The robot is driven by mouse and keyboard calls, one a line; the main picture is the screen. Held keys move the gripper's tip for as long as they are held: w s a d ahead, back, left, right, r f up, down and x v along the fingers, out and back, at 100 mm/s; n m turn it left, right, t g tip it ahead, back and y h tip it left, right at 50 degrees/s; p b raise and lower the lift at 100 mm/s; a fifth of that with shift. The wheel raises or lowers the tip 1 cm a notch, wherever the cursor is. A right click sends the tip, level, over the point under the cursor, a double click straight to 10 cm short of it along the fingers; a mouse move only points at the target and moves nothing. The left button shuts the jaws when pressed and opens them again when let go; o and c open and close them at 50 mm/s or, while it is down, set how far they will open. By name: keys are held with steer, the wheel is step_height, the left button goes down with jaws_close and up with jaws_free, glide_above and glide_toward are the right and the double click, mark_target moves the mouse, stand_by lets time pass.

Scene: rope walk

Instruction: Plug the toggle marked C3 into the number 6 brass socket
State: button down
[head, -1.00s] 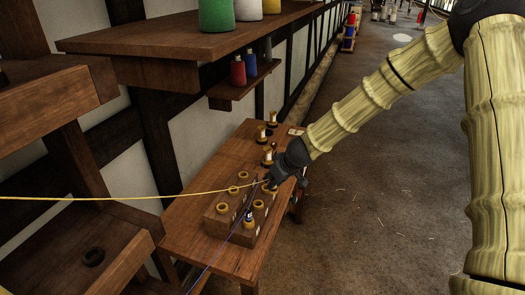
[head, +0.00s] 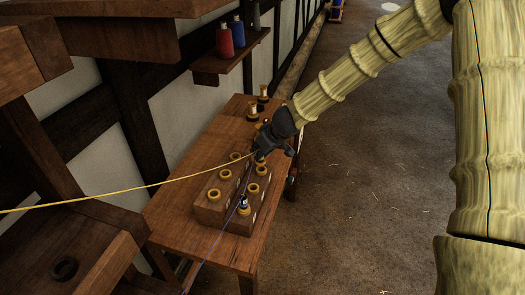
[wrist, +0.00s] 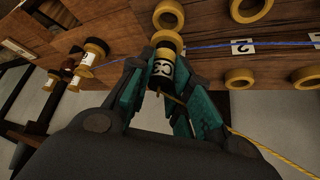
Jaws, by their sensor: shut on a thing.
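My gripper (wrist: 165,95) is shut on the toggle marked C3 (wrist: 160,70), a dark toggle with a white label and a yellow cord. The toggle's far end is close to a brass socket (wrist: 167,40) at the end of the socket block; I cannot tell whether it touches or enters it. In the head view my gripper (head: 261,153) is over the far end of the wooden socket block (head: 208,212), and hides the toggle. The brass sockets stand in two rows. A label 2 (wrist: 241,47) is readable; no 6 is readable.
A toggle with a blue cord (head: 243,203) sits in a near socket. Other toggles stand beyond the block, one (wrist: 93,50) near my gripper. The yellow cord (head: 120,192) stretches left across the bench (head: 170,215). A shelf with spools (head: 224,40) overhangs behind; the floor at right is open.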

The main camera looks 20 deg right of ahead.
steer(key=shift+w+d+f+b, duration=0.1)
steer(key=shift+w+f+b, duration=0.2)
steer(key=shift+f, duration=0.35)
steer(key=shift+w+f+b, duration=0.15)
steer(key=shift+w+f, duration=0.2)
steer(key=shift+f, duration=0.25)
steer(key=shift+s+d, duration=0.15)
steer(key=shift+s+r, duration=0.25)
steer(key=shift+s, duration=0.2)
steer(key=shift+w+f, duration=0.25)
steer(key=shift+w, duration=0.1)
steer(key=shift+s+r, duration=0.15)
steer(key=shift+s, duration=0.05)
steer(key=shift+w, duration=0.1)
steer(key=shift+s+f, duration=0.2)
steer(key=shift+f, duration=0.4)
